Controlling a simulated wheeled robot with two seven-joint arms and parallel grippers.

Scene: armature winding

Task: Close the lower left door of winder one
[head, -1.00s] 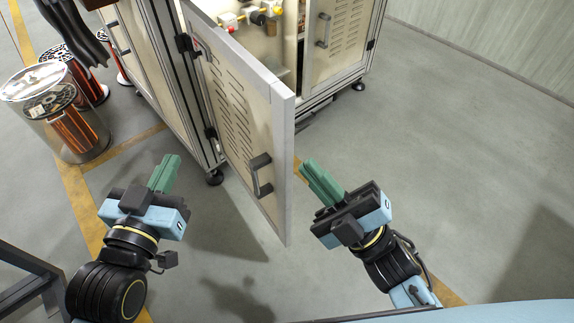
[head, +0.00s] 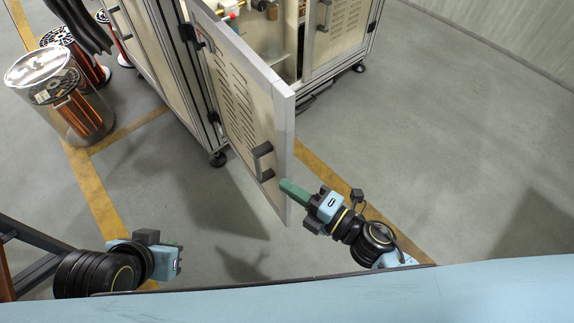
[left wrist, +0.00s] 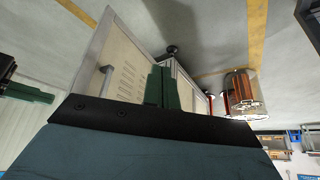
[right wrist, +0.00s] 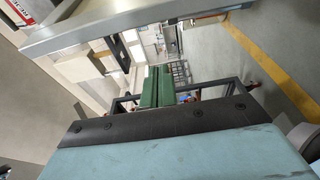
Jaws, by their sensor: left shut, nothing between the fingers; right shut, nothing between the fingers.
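The lower left door (head: 243,110) of the winder stands wide open, its vented panel and dark handle (head: 262,162) facing left in the head view. My right gripper (head: 284,186) is shut and empty. Its green fingertips are at the door's free edge, below and right of the handle; I cannot tell whether they touch it. In the right wrist view the green fingers (right wrist: 157,88) are together near a grey frame edge. My left gripper (head: 178,250) is low at the left, well apart from the door. In the left wrist view its green fingers (left wrist: 162,88) are together, with the door (left wrist: 125,60) beyond.
The winder cabinet (head: 170,70) stands behind the door, its interior partly visible. Another vented door (head: 335,35) to the right is shut. Copper wire spools and a clear cylinder (head: 60,95) stand at the left. The floor right of the door is clear.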

